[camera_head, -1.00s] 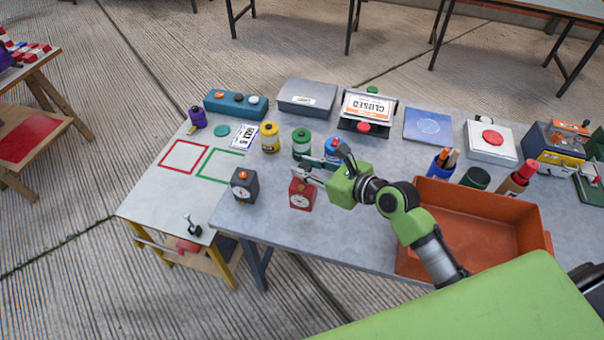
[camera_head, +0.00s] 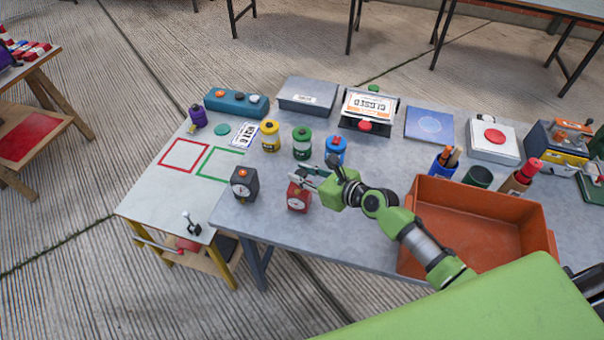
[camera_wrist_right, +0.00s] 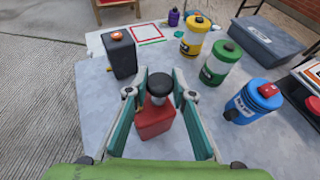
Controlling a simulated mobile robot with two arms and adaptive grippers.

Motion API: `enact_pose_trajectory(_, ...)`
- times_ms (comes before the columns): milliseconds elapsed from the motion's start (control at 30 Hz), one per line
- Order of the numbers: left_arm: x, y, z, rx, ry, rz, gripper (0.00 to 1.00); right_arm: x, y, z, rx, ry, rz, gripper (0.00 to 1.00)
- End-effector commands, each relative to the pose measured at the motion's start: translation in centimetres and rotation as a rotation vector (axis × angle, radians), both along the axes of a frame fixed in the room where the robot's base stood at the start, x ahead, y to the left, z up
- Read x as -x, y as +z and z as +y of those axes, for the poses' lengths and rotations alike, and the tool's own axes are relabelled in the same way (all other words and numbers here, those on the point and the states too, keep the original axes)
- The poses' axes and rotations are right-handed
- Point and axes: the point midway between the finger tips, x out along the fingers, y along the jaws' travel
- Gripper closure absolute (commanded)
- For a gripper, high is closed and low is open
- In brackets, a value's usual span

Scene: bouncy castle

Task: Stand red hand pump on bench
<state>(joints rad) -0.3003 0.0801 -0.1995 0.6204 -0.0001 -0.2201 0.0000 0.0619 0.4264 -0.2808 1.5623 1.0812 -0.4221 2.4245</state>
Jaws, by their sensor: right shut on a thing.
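A red box-shaped object (camera_head: 298,198) with a white dial and a black knob stands near the front edge of the grey bench (camera_head: 330,240). In the right wrist view its red body (camera_wrist_right: 155,122) sits below the black knob (camera_wrist_right: 159,86). My right gripper (camera_head: 299,176) is shut on this knob from above, a finger on each side. I cannot tell whether its base is clear of the bench. A red thing (camera_head: 187,244) with a black T-shaped handle (camera_head: 191,222) is on the low shelf at left, partly hidden; it looks like the hand pump. My left gripper is out of view.
A dark dial box (camera_head: 244,184) stands just left. Yellow (camera_head: 270,137), green (camera_head: 302,143) and blue (camera_head: 336,149) canisters stand behind. An orange tray (camera_head: 475,235) is to the right. Red (camera_head: 184,156) and green (camera_head: 219,165) outlined squares mark the left table.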

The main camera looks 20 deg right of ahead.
Motion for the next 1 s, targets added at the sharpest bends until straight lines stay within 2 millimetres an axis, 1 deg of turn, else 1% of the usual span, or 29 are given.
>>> enact_pose_trajectory(33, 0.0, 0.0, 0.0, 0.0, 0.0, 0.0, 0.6, -0.1, 0.2, 0.0, -0.002, -0.001, -0.005, 1.0)
enact_pose_trajectory(167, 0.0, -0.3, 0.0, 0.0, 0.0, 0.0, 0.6, -0.1, -0.2, 0.0, -0.002, -0.001, -0.004, 1.0)
enact_pose_trajectory(200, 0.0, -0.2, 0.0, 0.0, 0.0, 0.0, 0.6, 0.0, -0.3, 0.0, 0.001, 0.0, 0.001, 0.67)
enact_pose_trajectory(233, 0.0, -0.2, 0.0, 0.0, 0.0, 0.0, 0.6, 0.0, -0.3, 0.0, 0.001, 0.0, 0.001, 0.61)
enact_pose_trajectory(533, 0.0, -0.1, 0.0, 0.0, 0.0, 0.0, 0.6, 0.0, -0.3, 0.0, 0.001, 0.0, 0.001, 0.61)
enact_pose_trajectory(667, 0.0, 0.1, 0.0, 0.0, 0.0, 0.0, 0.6, 0.2, 0.1, -0.1, 0.001, 0.0, 0.002, 0.61)
enact_pose_trajectory(767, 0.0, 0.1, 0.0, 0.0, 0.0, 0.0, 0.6, 1.3, 0.5, -0.8, 0.0, 0.0, 0.002, 0.61)
enact_pose_trajectory(1000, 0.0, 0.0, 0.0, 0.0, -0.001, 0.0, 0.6, 5.4, 2.3, -3.0, 0.002, 0.001, 0.003, 0.61)
